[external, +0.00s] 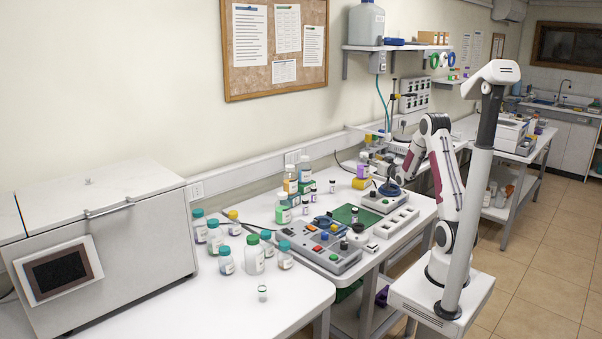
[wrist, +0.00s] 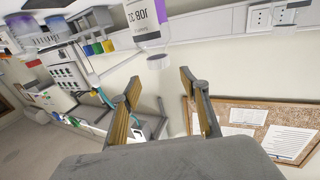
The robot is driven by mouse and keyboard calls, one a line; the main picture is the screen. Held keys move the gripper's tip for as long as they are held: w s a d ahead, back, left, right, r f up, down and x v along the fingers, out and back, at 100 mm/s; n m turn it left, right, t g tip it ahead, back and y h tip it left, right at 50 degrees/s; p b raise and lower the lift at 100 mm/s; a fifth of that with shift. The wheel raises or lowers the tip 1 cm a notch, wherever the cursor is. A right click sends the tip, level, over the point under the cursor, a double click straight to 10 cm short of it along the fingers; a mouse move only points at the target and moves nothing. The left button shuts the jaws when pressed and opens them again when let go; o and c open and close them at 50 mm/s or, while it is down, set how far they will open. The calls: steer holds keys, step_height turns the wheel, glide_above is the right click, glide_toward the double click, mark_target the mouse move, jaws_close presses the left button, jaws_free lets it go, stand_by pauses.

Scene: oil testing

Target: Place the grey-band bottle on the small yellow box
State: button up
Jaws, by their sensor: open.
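My gripper (wrist: 160,75) is open, with nothing between its two fingers in the wrist view. In the external view my gripper (external: 398,175) is small and partly merged with my arm above the back right of the middle bench. A small yellow box (external: 361,184) sits to its left, below a purple-label bottle (external: 362,168).
A grey control panel with coloured buttons (external: 325,240), a green mat (external: 348,213) and a white slotted rack (external: 396,222) crowd the bench. Several bottles (external: 290,183) stand at its left rear. A wall shelf (external: 395,47) hangs behind.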

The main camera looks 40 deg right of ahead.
steer(key=shift+v, duration=1.7)
steer(key=s+a+r+n+g+y, duration=0.1)
steer(key=s+a+r+g+y, duration=0.2)
steer(key=a, duration=0.6)
steer(key=s+a+r+n+g+y, duration=0.15)
steer(key=s+a, duration=0.35)
steer(key=a, duration=0.5)
steer(key=s+a+g, duration=0.2)
steer(key=s+a, duration=0.3)
steer(key=s, duration=0.3)
steer(key=s+a+f+n+g+y, duration=0.1)
steer(key=s+a, duration=0.3)
steer(key=s, duration=0.5)
steer(key=s+a+f+n+g+y, duration=0.1)
steer(key=s+a+g, duration=0.2)
steer(key=s+a, duration=0.2)
steer(key=s, duration=0.3)
steer(key=shift+s+a, duration=0.3)
steer(key=shift+a, duration=0.05)
